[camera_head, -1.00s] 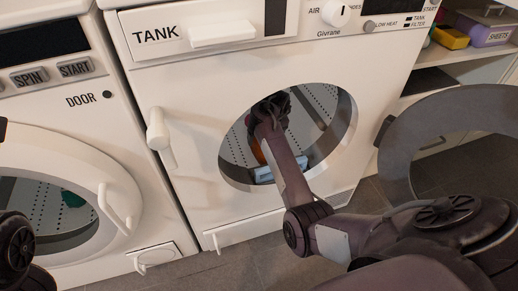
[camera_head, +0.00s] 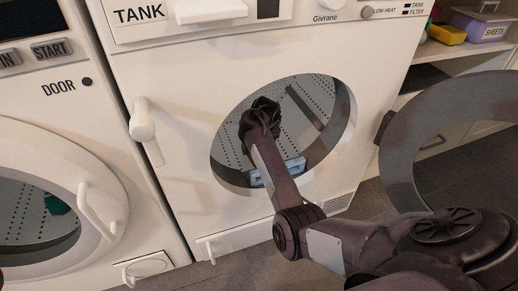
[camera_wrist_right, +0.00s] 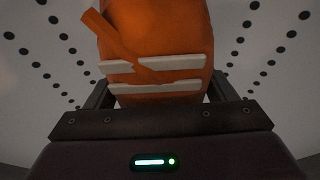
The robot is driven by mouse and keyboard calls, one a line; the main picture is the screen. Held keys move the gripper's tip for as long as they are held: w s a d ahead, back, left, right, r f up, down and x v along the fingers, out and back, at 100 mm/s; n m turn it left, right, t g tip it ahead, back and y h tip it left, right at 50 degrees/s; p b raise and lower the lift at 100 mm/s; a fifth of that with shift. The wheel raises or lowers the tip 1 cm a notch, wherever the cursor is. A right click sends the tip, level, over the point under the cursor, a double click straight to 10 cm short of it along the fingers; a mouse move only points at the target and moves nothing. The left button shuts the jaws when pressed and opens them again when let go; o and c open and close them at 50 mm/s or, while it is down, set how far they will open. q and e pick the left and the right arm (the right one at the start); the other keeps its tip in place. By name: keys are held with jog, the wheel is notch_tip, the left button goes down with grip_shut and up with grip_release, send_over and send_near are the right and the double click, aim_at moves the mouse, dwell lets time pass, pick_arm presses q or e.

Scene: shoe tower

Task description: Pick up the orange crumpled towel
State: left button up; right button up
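The orange towel (camera_wrist_right: 155,45) with white stripes fills the middle of the right wrist view. It lies between the two spread fingers of my right gripper (camera_wrist_right: 158,92), close in front of the palm. I cannot tell whether the fingers touch it. In the head view my right gripper (camera_head: 262,112) reaches through the round door opening into the drum of the middle machine (camera_head: 185,85). My left gripper is not in view.
The open round door (camera_head: 400,150) stands to the right. Another machine (camera_head: 45,130) with a closed door stands at the left.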

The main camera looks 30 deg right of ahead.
jog(key=c, duration=0.4)
jog(key=shift+c, duration=0.2)
